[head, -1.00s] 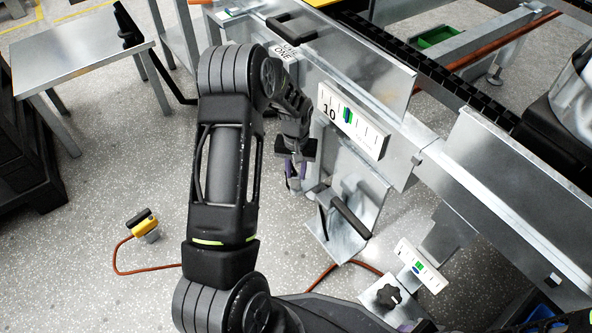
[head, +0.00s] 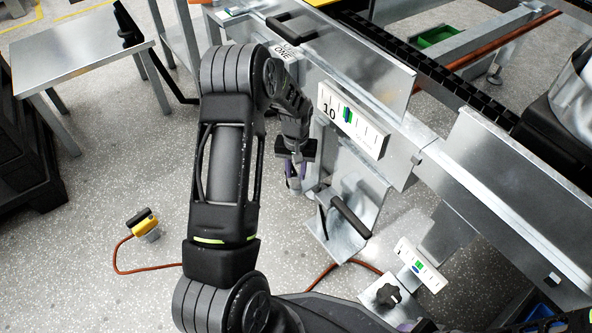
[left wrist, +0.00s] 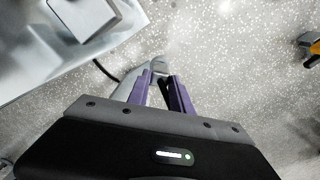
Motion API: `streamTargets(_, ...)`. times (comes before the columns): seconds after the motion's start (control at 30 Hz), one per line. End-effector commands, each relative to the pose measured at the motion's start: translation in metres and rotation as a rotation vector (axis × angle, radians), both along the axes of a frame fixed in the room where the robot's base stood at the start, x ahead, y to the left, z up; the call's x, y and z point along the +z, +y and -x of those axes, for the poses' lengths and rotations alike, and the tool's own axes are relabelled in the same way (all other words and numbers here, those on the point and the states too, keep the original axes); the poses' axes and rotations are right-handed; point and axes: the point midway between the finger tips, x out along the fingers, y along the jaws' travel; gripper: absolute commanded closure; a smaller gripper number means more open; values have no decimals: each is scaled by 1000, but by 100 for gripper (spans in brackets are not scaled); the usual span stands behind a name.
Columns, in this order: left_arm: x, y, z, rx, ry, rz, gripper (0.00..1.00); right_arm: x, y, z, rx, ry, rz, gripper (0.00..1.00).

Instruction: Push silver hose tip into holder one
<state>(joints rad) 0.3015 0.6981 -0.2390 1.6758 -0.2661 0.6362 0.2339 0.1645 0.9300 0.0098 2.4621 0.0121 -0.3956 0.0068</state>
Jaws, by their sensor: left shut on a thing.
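My left gripper (head: 295,178) points down beside the metal side of the washer, left of a tilted metal plate. In the left wrist view its purple fingers (left wrist: 157,92) are shut on a silver-grey piece, which looks like the silver hose tip (left wrist: 158,67). In the head view the fingers and arm hide most of that piece. A label reading ONE (head: 284,54) sits on the rail above the gripper, partly hidden by my arm. I cannot make out the holder's opening. Of my right arm, only a dark link and a small purplish part show at the bottom edge.
A tilted metal plate with a black handle (head: 350,217) stands close right of the gripper. A gauge panel marked 10 (head: 372,138) is above it. A yellow and black fitting (head: 146,226) with an orange hose lies on open floor at left. A metal table (head: 85,47) stands beyond.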

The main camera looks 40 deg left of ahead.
Motion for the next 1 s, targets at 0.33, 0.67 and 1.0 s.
streamTargets(0.33,0,0,0,-1,0,0,70,0,0,0,0,0,0,64)
streamTargets(0.67,0,0,0,-1,0,0,48,0,0,0,0,0,0,64)
streamTargets(1.0,0,0,0,-1,0,0,29,0,0,0,0,0,0,64)
